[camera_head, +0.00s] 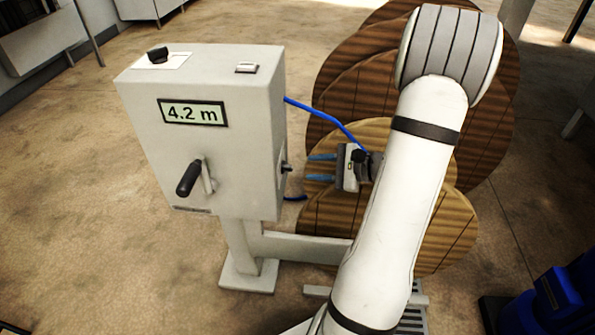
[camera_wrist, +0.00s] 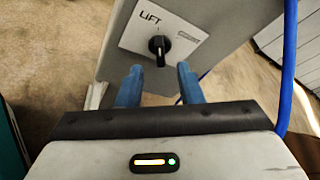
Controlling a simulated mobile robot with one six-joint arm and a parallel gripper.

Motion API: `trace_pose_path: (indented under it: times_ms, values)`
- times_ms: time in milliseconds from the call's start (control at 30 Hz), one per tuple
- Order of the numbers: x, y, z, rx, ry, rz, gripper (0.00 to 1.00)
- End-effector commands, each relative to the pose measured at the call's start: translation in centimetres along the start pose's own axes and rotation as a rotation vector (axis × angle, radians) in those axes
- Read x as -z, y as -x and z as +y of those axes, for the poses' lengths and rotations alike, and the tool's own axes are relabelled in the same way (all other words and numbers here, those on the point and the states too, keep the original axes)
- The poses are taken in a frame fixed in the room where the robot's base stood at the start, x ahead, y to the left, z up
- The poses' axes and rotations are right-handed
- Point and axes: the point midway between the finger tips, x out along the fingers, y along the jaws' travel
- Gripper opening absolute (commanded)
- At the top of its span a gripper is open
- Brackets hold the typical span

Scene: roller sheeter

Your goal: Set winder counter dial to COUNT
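A grey winder box (camera_head: 200,150) stands on a post, with a "4.2 m" display (camera_head: 193,112) on its front. A black dial (camera_head: 157,54) sits on a white plate on top; its markings are unreadable from here. A second black knob (camera_head: 285,168) is on the right side.
A black-handled crank (camera_head: 190,178) juts from the box front, and a small switch (camera_head: 246,68) is on top. A blue cable (camera_head: 325,115) runs from the box past my gripper. Large wooden reels (camera_head: 345,80) stand behind my arm. Floor on the left is clear.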

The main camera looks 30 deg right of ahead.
Motion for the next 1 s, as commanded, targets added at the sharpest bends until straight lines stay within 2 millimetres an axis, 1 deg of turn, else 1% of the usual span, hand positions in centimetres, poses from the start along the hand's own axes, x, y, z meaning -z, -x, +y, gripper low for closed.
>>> trace_pose_path:
  times_ms: [33,200,300,400,733,1000]
  values:
    - [0.0,-1.1,0.2,-0.006,0.001,-0.004,0.34]
    - [0.0,-3.9,0.2,-0.008,0.001,-0.003,0.34]
    - [-0.1,-5.1,0.2,-0.007,0.001,-0.003,0.34]
    - [-0.1,-5.9,0.2,-0.007,0.001,-0.002,0.34]
    - [-0.2,-6.2,0.1,-0.006,0.001,-0.001,0.33]
    - [-0.2,-6.2,0.1,-0.007,0.002,-0.002,0.11]
